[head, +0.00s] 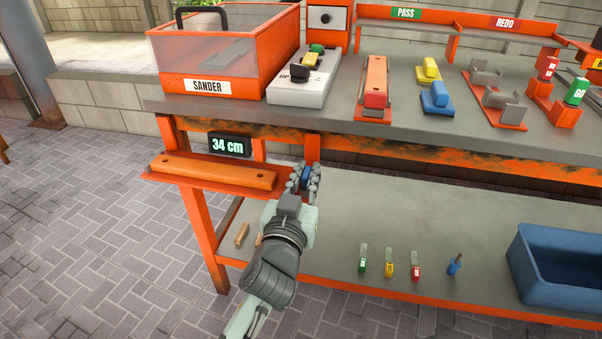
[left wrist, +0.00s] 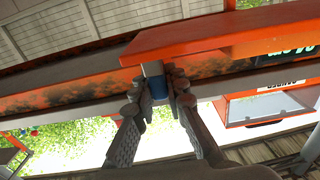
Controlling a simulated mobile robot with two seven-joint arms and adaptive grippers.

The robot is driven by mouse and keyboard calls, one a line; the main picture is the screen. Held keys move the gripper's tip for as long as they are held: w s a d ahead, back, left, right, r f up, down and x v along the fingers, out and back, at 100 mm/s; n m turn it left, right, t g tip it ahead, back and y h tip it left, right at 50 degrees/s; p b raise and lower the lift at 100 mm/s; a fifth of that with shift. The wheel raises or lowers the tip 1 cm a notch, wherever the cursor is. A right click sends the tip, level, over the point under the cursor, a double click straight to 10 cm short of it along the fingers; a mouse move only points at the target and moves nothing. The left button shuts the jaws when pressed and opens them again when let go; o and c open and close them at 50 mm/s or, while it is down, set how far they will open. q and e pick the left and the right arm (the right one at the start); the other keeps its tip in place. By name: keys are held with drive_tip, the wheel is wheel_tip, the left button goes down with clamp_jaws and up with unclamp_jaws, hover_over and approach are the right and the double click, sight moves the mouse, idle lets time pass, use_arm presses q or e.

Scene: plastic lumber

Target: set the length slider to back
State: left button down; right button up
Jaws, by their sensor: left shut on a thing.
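The blue slider knob (head: 306,177) is at the right end of the orange shelf (head: 158,180) on the front of the workbench. An orange plank (head: 215,170) lies along this shelf. A black display (head: 230,145) above it reads 34 cm. My left gripper (head: 307,171) is shut on the blue knob, with a finger on each side partly hiding it. In the left wrist view, the knob (left wrist: 158,88) shows between the fingertips, below the orange shelf underside (left wrist: 215,38). My right gripper is not in view.
On the bench top (head: 330,118) stand a SANDER box (head: 215,60), a switch panel (head: 305,75), several coloured blocks and orange fixtures. The lower shelf (head: 420,225) holds small tagged pieces and a blue bin (head: 560,265). Paving (head: 90,240) is clear at the left.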

use_arm(q)
drive_tip(key=c, duration=1.5)
unclamp_jaws()
drive_tip(key=shift+c, duration=0.2)
drive_tip(key=v, duration=1.2)
